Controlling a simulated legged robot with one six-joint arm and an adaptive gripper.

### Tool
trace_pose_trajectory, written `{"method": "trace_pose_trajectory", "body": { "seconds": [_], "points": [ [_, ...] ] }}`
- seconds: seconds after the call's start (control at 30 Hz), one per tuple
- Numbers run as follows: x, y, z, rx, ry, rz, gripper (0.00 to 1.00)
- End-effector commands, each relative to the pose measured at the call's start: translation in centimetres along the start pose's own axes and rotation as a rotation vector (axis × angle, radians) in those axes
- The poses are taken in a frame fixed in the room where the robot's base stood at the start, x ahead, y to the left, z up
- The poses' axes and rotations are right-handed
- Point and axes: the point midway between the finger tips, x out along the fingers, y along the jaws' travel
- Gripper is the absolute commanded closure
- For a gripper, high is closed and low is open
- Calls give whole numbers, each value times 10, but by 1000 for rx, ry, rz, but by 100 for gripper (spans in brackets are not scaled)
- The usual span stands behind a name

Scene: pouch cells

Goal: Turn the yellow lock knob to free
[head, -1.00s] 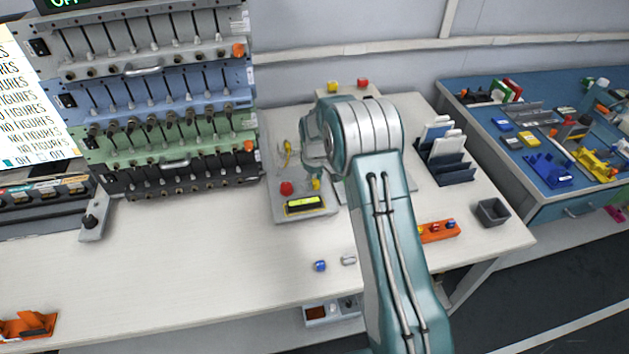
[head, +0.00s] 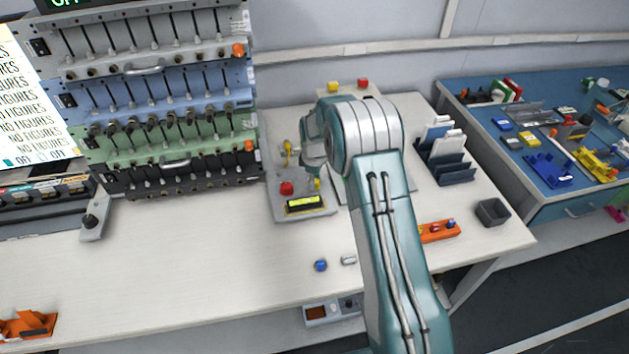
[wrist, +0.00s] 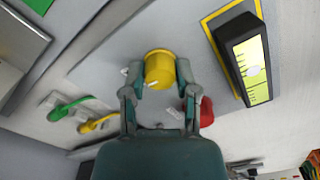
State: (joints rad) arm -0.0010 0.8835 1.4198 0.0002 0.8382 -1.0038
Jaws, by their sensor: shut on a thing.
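The yellow lock knob (wrist: 160,68) stands on a grey panel and sits between the two fingers of my gripper (wrist: 160,76) in the wrist view. My gripper is shut on it, one finger on each side. In the head view only a small part of the knob (head: 317,184) shows below my wrist, and the fingers are mostly hidden. The panel (head: 280,212) lies on the white bench. Any mark for the knob's free position is too small to read.
A red button (wrist: 206,112) is close beside the right finger. A lit yellow-green display (wrist: 248,68) stands up to the right. The bench front (head: 190,265) is mostly clear.

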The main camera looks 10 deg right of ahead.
Motion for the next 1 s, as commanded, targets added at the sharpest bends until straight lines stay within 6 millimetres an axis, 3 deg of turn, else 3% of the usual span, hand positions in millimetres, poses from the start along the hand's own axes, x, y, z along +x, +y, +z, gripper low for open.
{"method": "trace_pose_trajectory", "body": {
  "seconds": [0.27, 0.3, 0.33, 0.37, 0.77, 1.0],
  "points": [
    [2, 0, 0, 0, 0, 0, 100],
    [2, 0, 0, 0, 0, 0, 43],
    [2, 0, 0, 0, 0, 0, 29],
    [2, 0, 0, 0, 0, 0, 26],
    [-2, 0, 0, 1, 1, 1, 26],
    [-40, 0, -1, 1, 2, 5, 26]
  ]
}}
